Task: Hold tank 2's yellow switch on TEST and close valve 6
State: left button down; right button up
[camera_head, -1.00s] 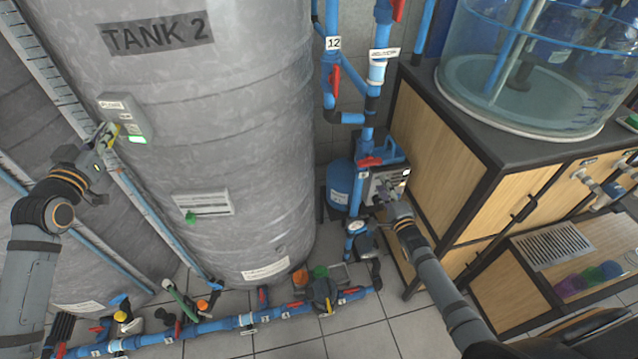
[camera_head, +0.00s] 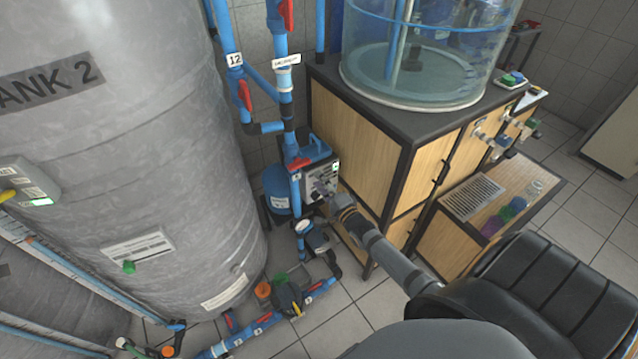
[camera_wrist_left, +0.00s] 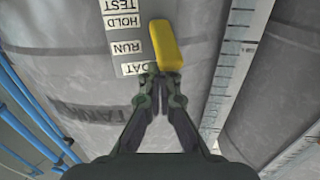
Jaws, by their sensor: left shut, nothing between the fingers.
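Tank 2 (camera_head: 150,130) is the big grey cylinder at left. Its grey switch box (camera_head: 38,183) is at the left edge, with the yellow switch (camera_head: 8,196) partly cut off. In the left wrist view the yellow switch (camera_wrist_left: 166,45) stands beside upside-down labels, TEST to DAT. My left gripper (camera_wrist_left: 160,80) is shut and empty, its fingertips close to the switch's DAT end; I cannot tell whether they touch. My right gripper (camera_head: 328,198) is by the pump unit, below and right of a red valve handle (camera_head: 298,163) on a blue pipe. Its fingers are too small to read.
Blue pipes with red handles run up behind the tank, and low pipes (camera_head: 240,338) cross the floor. A black seat-like shape (camera_head: 525,290) fills the lower right.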

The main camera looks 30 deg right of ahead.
pick_arm(q)
jog(key=shift+r+p, duration=1.85)
jog(key=shift+r, duration=0.7)
jog(key=shift+f, duration=0.1)
